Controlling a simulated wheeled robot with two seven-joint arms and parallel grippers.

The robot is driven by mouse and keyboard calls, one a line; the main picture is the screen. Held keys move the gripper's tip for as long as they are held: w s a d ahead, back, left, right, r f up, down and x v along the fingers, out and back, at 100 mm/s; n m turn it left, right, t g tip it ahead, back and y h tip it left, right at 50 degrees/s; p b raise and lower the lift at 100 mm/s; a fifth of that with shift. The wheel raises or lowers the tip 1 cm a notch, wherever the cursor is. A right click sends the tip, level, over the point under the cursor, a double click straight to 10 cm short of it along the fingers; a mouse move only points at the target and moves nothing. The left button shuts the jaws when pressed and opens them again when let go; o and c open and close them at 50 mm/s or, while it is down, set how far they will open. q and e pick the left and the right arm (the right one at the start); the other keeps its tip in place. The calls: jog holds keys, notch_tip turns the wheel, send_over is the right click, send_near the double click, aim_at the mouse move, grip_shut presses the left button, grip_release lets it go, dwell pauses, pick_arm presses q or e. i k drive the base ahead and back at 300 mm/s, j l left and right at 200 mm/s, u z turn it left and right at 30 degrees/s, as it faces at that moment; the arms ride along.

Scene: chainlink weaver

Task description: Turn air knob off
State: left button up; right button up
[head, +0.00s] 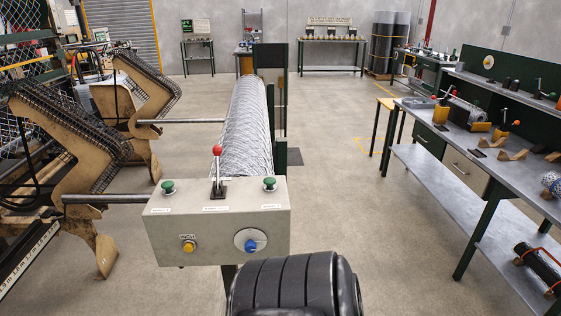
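A grey control box (217,223) stands in the centre of the head view. On its front is a blue knob (251,246) on a round white dial plate (245,240), probably the air knob. Its label and exact setting are too small to read. A yellow button (189,246) sits to its left. On top are a red-tipped lever (217,168) and two green knobs (168,186) (269,183), one on each side. Neither of my grippers shows. A black ribbed rounded part, which may be mine, fills the bottom centre just below the box.
A roll of chainlink mesh (247,122) lies behind the box. Tan machine frames (62,142) with rods stand at left. A long workbench (452,187) with tools and parts runs along the right. The floor (345,200) between box and bench is clear.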

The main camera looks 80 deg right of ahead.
aim_at(250, 247)
jog(key=z, duration=2.35)
